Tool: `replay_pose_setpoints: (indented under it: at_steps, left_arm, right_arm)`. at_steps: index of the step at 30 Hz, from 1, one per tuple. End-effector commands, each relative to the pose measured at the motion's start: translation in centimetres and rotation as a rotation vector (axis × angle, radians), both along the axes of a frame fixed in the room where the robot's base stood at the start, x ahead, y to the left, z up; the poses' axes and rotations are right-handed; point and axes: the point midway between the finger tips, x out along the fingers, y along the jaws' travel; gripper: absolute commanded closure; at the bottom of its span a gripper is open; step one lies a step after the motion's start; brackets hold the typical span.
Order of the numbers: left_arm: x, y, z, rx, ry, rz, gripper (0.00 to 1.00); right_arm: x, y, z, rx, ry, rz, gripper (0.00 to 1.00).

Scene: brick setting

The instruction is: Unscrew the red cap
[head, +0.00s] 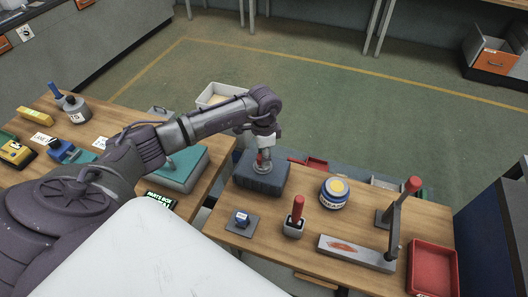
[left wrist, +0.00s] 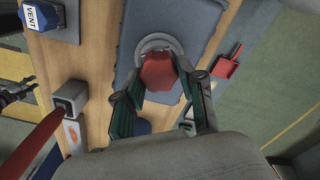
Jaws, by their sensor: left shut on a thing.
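The red cap (left wrist: 158,70) sits over a round grey metal ring on a blue-grey block (left wrist: 205,25). In the head view the red cap (head: 260,157) shows only as a small patch under my left gripper (head: 264,150). My left gripper (left wrist: 160,75) is shut on the cap, one finger on each side of it, above the block (head: 254,184). The cap's thread is hidden. A dark jointed part at the left edge of the left wrist view looks like my right gripper (left wrist: 18,92); its fingers are too small to read.
On the same table stand a VENT knob (head: 241,218), a red-handled tool in a grey holder (head: 295,219), a blue-white jar (head: 334,192), a red-tipped lever (head: 411,187) and a red tray (head: 434,268). A white bin (head: 220,94) is behind.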

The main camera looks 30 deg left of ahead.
Motion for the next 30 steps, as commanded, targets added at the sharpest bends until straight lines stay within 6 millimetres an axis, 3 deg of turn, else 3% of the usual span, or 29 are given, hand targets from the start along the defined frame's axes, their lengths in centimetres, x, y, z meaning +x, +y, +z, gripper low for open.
replay_pose_setpoints:
  at_steps: [7,16,17,18,22,28,30]
  left_arm:
    - [0.03,0.08,0.14,0.001,0.001,0.152,1.00]
    - [0.07,0.09,0.02,0.001,-0.001,0.172,1.00]
    - [0.07,0.08,0.02,0.001,-0.001,0.171,0.58]
    - [0.06,0.08,0.02,0.001,-0.001,0.171,0.51]
    - [0.06,0.08,0.02,0.001,-0.001,0.170,0.32]
    - [0.05,0.06,0.02,0.000,0.000,0.169,0.32]
    - [0.05,0.06,0.02,0.000,0.000,0.169,0.22]
  right_arm:
    - [-0.01,0.10,1.19,0.001,0.000,0.000,0.60]
    - [-0.02,0.25,1.15,0.003,0.000,-0.001,0.60]
    - [-0.02,0.26,1.15,0.003,0.000,-0.001,0.60]
    - [-0.02,0.27,1.14,0.003,0.000,-0.001,0.60]
    - [-0.03,0.27,1.14,0.003,0.000,-0.001,0.60]
    - [-0.03,0.27,1.14,0.003,0.001,-0.001,0.60]
    - [-0.04,0.27,1.14,0.003,0.001,-0.001,0.60]
